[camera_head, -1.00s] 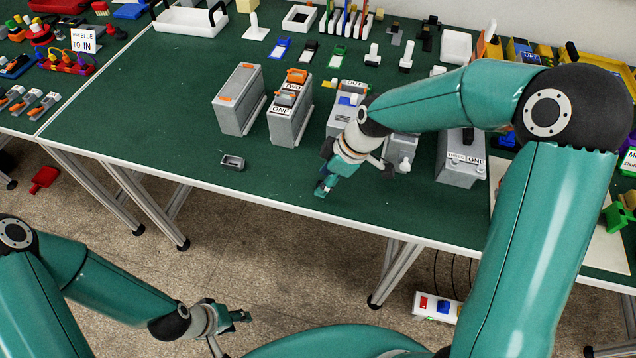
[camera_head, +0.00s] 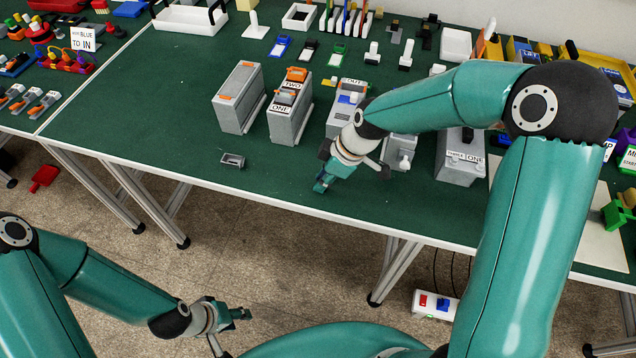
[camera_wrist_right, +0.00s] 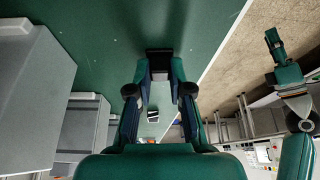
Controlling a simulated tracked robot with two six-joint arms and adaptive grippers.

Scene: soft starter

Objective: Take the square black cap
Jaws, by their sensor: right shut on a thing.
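My right gripper (camera_head: 321,186) hangs over the front part of the green table, in front of the grey boxes. In the right wrist view its fingers (camera_wrist_right: 159,74) are closed on a small dark block, which I take for the square black cap (camera_wrist_right: 159,57); a pale grey part shows just below it between the fingers. In the head view the cap cannot be made out at the fingertips. My left gripper (camera_head: 240,314) is off the table, low over the floor at the front, and seems empty; its jaw opening is too small to tell.
A small grey hollow block (camera_head: 233,161) lies on the green table (camera_head: 150,130) left of my right gripper. Tall grey boxes stand behind it, one orange-topped (camera_head: 240,98), one labelled ONE (camera_head: 288,115). A grey box (camera_head: 460,160) stands at right.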

